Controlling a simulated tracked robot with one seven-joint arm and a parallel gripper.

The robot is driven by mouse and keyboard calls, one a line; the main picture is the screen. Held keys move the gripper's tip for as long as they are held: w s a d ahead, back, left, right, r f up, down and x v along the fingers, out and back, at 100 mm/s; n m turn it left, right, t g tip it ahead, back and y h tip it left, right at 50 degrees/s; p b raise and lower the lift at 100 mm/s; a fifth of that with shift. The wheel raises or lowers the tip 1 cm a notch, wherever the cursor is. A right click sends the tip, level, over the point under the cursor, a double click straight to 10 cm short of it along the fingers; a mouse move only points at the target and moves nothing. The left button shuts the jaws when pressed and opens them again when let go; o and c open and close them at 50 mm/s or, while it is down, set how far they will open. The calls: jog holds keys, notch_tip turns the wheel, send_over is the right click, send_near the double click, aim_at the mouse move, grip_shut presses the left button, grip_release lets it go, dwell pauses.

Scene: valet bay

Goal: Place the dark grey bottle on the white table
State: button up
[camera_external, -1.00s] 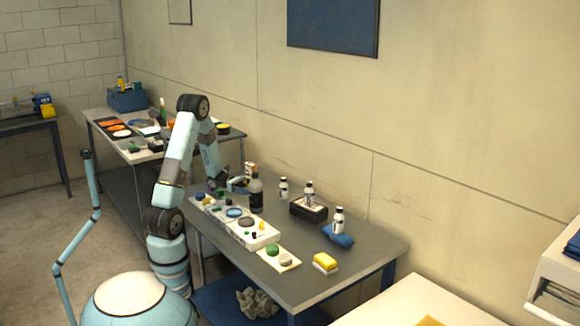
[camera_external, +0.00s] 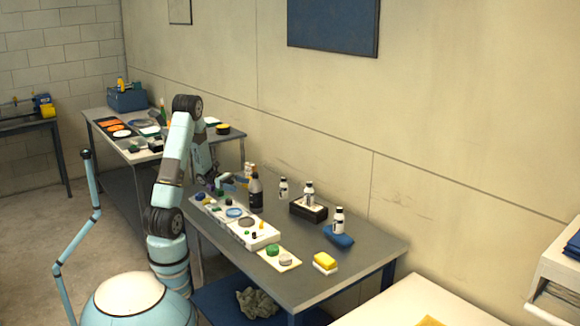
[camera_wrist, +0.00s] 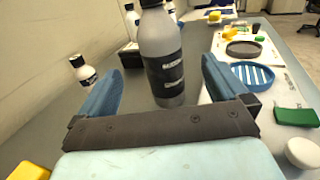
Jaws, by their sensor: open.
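The dark grey bottle (camera_external: 256,194) stands upright on the grey workbench (camera_external: 330,258). In the wrist view the bottle (camera_wrist: 163,60) stands ahead of and between the two blue fingers of my gripper (camera_wrist: 160,90). The fingers are open, and I cannot tell whether either one touches it. In the external view my gripper (camera_external: 232,181) is low over the bench, just left of the bottle. A white table (camera_external: 400,305) shows in part at the bottom right, with a yellow item on it.
White trays (camera_external: 240,222) with discs and small parts lie in front of the bottle. Small white bottles (camera_external: 283,188) stand behind and to the right, one on a black box (camera_external: 308,210) and one by a blue cloth (camera_external: 340,240). A yellow sponge (camera_external: 325,261) lies near the front.

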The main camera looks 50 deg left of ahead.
aim_at(261, 191)
jog(key=w+d+r, duration=0.1)
jog(key=d+r, duration=0.1)
jog(key=w+d+r, duration=0.1)
jog(key=d+r, duration=0.3)
jog(key=shift+w+d+r, duration=0.35)
jog(key=shift+w, duration=0.05)
jog(key=shift+f, duration=1.4)
notch_tip(261, 191, down, 3)
jog(key=shift+f, duration=0.2)
jog(key=shift+w+d+f, duration=0.2)
jog(key=shift+d, duration=0.2)
jog(key=shift+w+d+f, duration=0.15)
jog(key=shift+d, duration=0.25)
jog(key=shift+w+d, duration=0.25)
jog(key=shift+d, duration=0.4)
jog(key=c, duration=1.5)
